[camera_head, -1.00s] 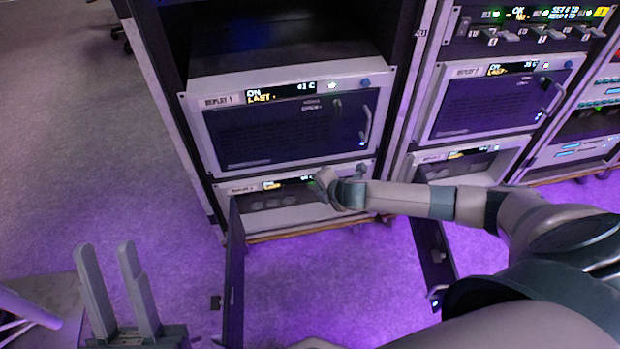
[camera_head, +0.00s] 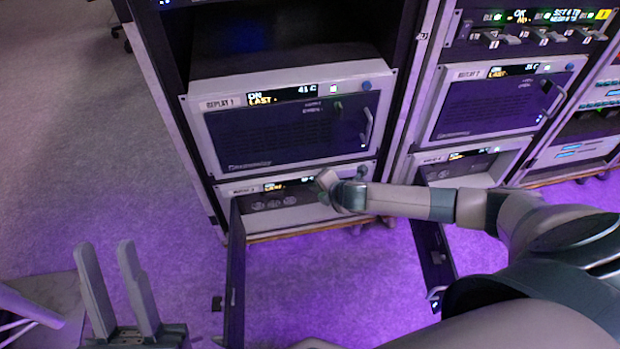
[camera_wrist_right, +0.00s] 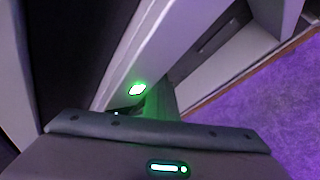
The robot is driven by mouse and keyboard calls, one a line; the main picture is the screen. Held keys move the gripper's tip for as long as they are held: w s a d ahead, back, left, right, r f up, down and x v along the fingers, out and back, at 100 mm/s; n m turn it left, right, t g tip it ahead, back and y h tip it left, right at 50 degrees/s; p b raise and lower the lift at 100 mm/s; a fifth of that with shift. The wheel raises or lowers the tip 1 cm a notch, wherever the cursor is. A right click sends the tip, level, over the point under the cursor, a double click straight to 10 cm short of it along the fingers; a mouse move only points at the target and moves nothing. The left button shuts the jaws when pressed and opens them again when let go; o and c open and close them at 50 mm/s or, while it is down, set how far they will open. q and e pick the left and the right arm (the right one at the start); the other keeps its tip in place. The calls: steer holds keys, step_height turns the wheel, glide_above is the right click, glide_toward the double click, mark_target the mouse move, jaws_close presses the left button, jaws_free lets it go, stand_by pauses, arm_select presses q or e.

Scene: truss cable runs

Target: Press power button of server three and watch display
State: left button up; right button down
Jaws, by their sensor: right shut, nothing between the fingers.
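My right gripper (camera_head: 324,184) is shut and empty at this server's front panel. In the right wrist view a green-lit button (camera_wrist_right: 137,89) sits on a pale panel beside the fingertips (camera_wrist_right: 158,95); contact cannot be told. My left gripper (camera_head: 106,248) is open and empty at lower left.
Above is the server labelled Replay 1 (camera_head: 290,131), its display reading ON and LAST. Another server (camera_head: 500,100) and a lower unit (camera_head: 460,167) stand in the right rack. Dark open door panels (camera_head: 235,275) project over the floor. The floor (camera_head: 110,170) at left is clear.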

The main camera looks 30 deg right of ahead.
steer(key=shift+w+r, duration=0.15)
steer(key=shift+r, duration=0.8)
steer(key=shift+p, duration=0.3)
steer(key=s+p, duration=0.1)
steer(key=s+a, duration=0.1)
steer(key=s, duration=0.1)
steer(key=s+p, duration=0.1)
steer(key=s, duration=0.1)
steer(key=shift+s+a+f+p, duration=0.2)
steer(key=shift+s+f+p, duration=0.05)
steer(key=shift+p, duration=0.05)
